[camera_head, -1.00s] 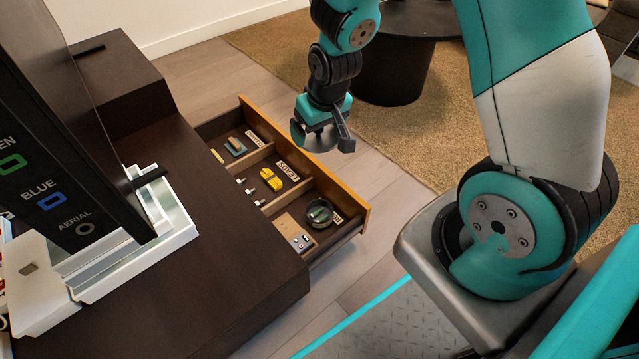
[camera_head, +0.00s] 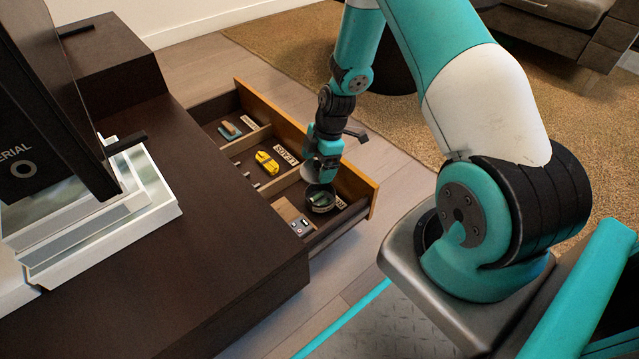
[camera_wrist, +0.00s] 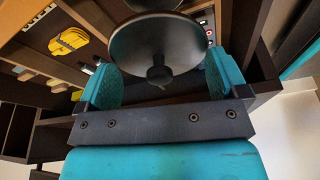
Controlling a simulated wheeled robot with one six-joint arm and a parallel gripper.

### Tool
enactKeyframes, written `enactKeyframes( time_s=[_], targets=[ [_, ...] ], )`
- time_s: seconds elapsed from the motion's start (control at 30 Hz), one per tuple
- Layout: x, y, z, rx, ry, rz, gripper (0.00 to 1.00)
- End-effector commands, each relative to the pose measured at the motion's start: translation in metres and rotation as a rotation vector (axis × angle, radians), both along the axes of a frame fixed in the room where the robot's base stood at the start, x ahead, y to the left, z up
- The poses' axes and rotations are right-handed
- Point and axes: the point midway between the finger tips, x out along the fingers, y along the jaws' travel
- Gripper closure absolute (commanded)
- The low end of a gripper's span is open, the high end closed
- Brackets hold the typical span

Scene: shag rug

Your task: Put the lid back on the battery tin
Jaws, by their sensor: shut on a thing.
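The round dark battery tin (camera_head: 321,201) stands open in the front compartment of the pulled-out drawer (camera_head: 366,212), with small items inside it. My gripper (camera_head: 322,166) is just above it, pointing down. It is shut on the dark round lid (camera_wrist: 140,42), which has a knob facing the gripper in the wrist view. The lid (camera_head: 309,173) hangs tilted in the head view, above the tin's far-left side. Whether it touches the rim I cannot tell. In the wrist view the fingers (camera_wrist: 160,85) stand either side of the knob, and the lid hides most of the tin.
The drawer has dividers and labels. A yellow object (camera_head: 267,162) lies in the middle compartment and a teal-and-tan block (camera_head: 229,130) in the far one. A small tray piece (camera_head: 290,213) lies left of the tin. The dark cabinet (camera_head: 200,230) carries a television stand (camera_head: 110,215).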

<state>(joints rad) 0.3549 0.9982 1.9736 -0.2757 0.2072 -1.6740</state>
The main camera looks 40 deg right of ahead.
Motion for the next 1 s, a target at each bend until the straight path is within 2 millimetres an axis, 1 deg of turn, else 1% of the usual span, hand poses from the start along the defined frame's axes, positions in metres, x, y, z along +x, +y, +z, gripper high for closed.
enactKeyframes(
  time_s=[0.03,0.1,0.2,0.43,0.77,1.0],
  targets=[
    [0.0,-0.003,-0.017,0.0,0.0,0.055,0.3],
    [-0.001,-0.006,-0.025,-0.001,-0.001,0.115,0.3],
    [-0.001,-0.008,-0.03,-0.002,-0.002,0.159,0.3],
    [-0.001,-0.007,-0.04,-0.002,-0.002,0.167,0.31],
    [-0.001,-0.007,-0.073,-0.002,-0.002,0.165,0.31],
    [-0.001,-0.007,-0.09,-0.002,-0.001,0.166,0.31]
  ],
)
